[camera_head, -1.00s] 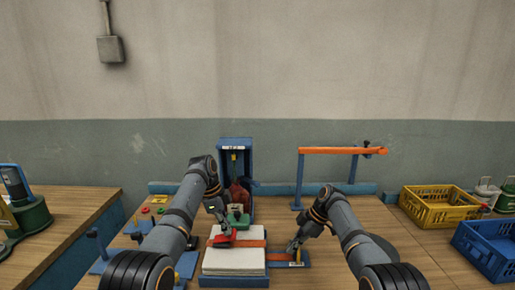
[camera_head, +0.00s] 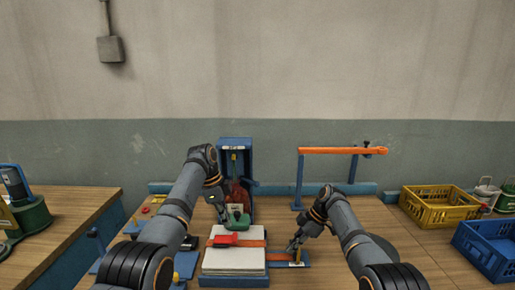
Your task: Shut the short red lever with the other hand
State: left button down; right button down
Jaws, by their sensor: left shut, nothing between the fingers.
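The short red lever (camera_head: 226,240) lies low, near the left part of an orange strap (camera_head: 252,243) that crosses a stack of pale sacks (camera_head: 235,261). My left gripper (camera_head: 221,214) is shut and empty, above and behind the red lever and beside a green block (camera_head: 238,221). It looks apart from the lever. My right gripper (camera_head: 292,247) is low at the right end of the strap, over a blue plate (camera_head: 303,259). Its fingers are too small to tell open from shut, or whether they grip the strap.
A blue upright frame (camera_head: 235,145) with a dark red item (camera_head: 238,192) stands behind the sacks. An orange bar (camera_head: 335,150) on blue posts stands back right. Yellow (camera_head: 438,208) and blue (camera_head: 484,243) crates are at the right. Bare table lies between the bar and the crates.

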pick_arm(q)
jog(key=shift+d+v, duration=0.2)
jog(key=shift+v, duration=0.6)
jog(key=shift+d+v, duration=0.2)
jog(key=shift+v, duration=0.6)
jog(key=shift+d+v, duration=0.2)
jog(key=shift+v, duration=0.6)
pick_arm(e)
jog(key=shift+d+f, duration=0.1)
jog(key=shift+d, duration=0.05)
pick_arm(q)
jog(key=shift+r, duration=0.1)
pick_arm(e)
jog(key=c, duration=1.3)
grip_release()
jog(key=shift+f, duration=0.1)
